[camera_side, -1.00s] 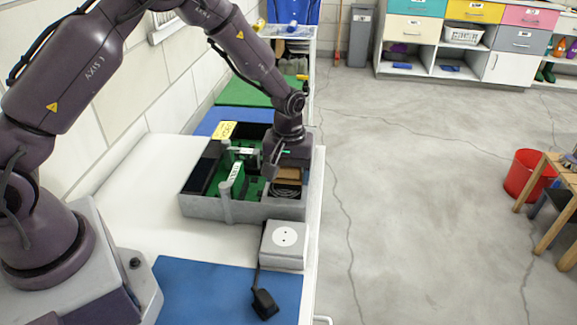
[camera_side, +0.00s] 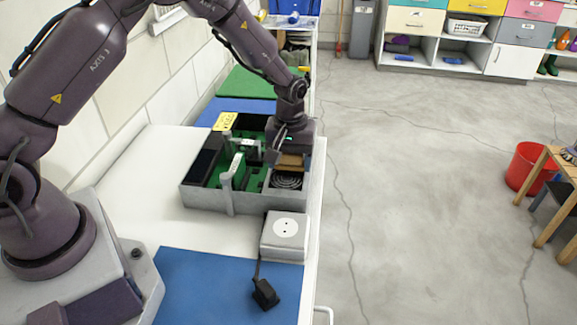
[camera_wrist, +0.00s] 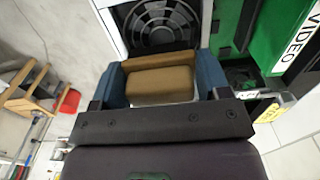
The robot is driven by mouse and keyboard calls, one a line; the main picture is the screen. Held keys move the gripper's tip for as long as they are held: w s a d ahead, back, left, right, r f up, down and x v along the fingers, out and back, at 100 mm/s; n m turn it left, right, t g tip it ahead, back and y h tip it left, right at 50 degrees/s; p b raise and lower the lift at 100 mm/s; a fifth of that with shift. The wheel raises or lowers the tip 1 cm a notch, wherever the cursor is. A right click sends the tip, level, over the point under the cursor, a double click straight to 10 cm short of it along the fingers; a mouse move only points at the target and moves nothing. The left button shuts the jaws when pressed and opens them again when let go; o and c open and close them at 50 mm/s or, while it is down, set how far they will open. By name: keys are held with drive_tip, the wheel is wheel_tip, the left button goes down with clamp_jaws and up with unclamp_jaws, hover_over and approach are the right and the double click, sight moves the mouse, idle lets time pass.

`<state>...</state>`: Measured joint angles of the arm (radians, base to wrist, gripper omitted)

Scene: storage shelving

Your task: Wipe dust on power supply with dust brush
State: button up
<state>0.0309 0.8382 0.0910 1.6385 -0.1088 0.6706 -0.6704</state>
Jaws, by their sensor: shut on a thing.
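My gripper (camera_side: 287,148) is over the right side of the open grey computer case (camera_side: 212,200). It is shut on the tan dust brush (camera_side: 291,161), which shows between my blue fingers in the wrist view (camera_wrist: 160,86). The power supply (camera_side: 287,182) sits in the case's front right corner, with its round black fan grille facing up. In the wrist view the fan grille (camera_wrist: 160,25) lies just beyond the brush. The brush is over the edge of the power supply; I cannot tell if it touches. No dust can be made out on the grille.
A green board marked VIDEO (camera_wrist: 285,35) stands beside the power supply inside the case. A white socket box (camera_side: 285,234) with a cord and black plug (camera_side: 265,293) stands in front of the case. A blue mat (camera_side: 205,290) covers the near bench. The bench's right edge is close.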

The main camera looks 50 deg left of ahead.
drive_tip(key=shift+w+a, duration=0.55)
drive_tip(key=shift+a, duration=0.05)
drive_tip(key=shift+w+r, duration=0.1)
drive_tip(key=shift+r, duration=0.15)
wheel_tip(320, 180, up, 8)
drive_tip(key=shift+f, duration=0.2)
